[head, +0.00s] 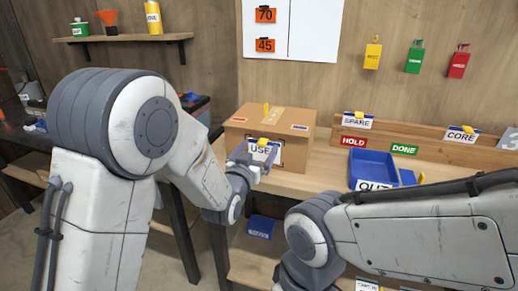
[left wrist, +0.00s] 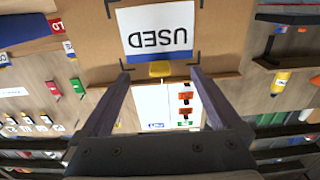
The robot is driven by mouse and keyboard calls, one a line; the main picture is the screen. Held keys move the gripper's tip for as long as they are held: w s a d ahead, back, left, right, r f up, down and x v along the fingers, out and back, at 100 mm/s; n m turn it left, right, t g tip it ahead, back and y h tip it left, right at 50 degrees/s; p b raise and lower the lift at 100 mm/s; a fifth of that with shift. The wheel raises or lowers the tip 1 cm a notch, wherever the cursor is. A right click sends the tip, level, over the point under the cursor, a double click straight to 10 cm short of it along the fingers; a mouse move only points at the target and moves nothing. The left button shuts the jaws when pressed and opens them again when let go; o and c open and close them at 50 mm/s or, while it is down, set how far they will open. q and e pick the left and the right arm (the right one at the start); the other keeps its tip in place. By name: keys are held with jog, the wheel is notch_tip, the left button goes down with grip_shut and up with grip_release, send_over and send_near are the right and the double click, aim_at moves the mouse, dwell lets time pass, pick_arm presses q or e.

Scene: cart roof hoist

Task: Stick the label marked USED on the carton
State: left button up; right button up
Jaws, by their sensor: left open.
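The carton (head: 240,135) is a closed brown box on the wooden bench. The white label marked USED (head: 262,150) is at its front face, partly hidden by my gripper in the head view. In the left wrist view the label (left wrist: 158,32) appears upside down, inside black corner marks on the carton (left wrist: 90,45). It looks flat against the face. A yellow tab (left wrist: 159,69) sticks out at its edge. My left gripper (left wrist: 158,76) is open, its fingers apart on either side of the tab and not closed on it. My right gripper is out of view.
A blue tray (head: 372,168) stands right of the carton. Labels SPARE (head: 357,122) and CORE (head: 461,135) sit on the wooden rack behind. Red HOLD (head: 354,141) and green DONE (head: 404,149) tags are on its front. A blue box (head: 261,227) lies below the bench.

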pick_arm(q)
jog(key=shift+b+v, duration=0.6)
jog(key=shift+v, duration=1.75)
